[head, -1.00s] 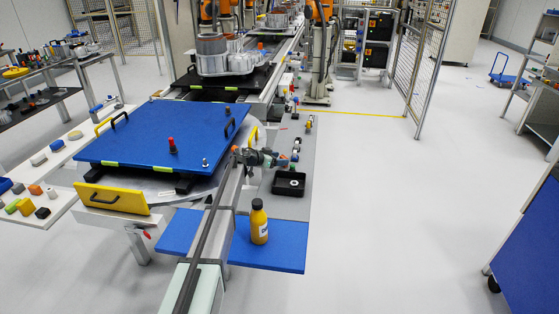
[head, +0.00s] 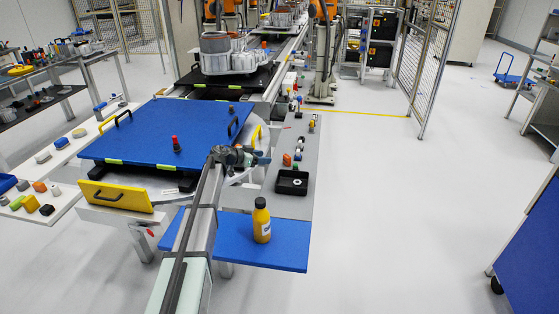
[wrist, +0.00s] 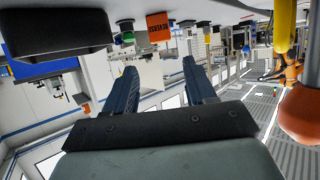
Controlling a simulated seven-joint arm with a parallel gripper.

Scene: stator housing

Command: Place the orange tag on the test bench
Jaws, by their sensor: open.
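The orange tag (wrist: 158,27), a small block with dark lettering that reads REVERSE, shows at the top of the wrist view. That view looks upside down, with the bench surface along its top. In the head view the orange tag (head: 287,159) sits on the grey side surface (head: 295,205), just behind the black tray. My gripper (head: 262,158) is left of the tag there. In the wrist view my gripper (wrist: 158,75) is open, with nothing between its spread fingers, and apart from the tag. I cannot tell which surface is the test bench.
The black tray (head: 304,190) and small coloured parts flank the tag. A yellow bottle (head: 262,226) stands on the blue shelf (head: 280,252). A blue board (head: 140,135) lies left of my arm. A rounded orange knob (wrist: 302,115) is close on the right in the wrist view.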

